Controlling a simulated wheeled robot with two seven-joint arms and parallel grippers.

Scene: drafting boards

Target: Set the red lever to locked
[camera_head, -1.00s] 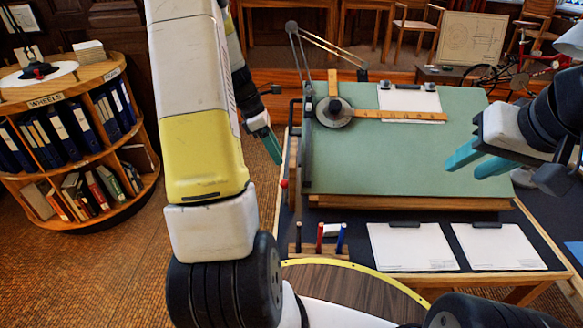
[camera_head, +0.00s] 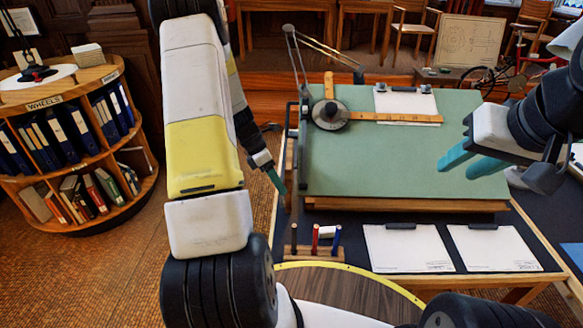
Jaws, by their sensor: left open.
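The red lever's knob cannot be made out now. My left gripper's teal fingers (camera_head: 276,181) cover the place at the drafting board's left side where a small red knob showed before. The left gripper points down there, open, its fingers seen nearly edge-on; I cannot tell whether it touches the lever. The green drafting board (camera_head: 400,170) is tilted on its table, with a wooden drafting arm (camera_head: 395,118) and round protractor head (camera_head: 330,115) on it. My right gripper (camera_head: 457,172) is open and empty over the board's right side.
A pen holder (camera_head: 316,251) with red and blue pens and two white clipboards (camera_head: 405,248) (camera_head: 492,248) lie in front of the board. A round bookcase (camera_head: 75,210) stands at left. The floor between bookcase and table is clear.

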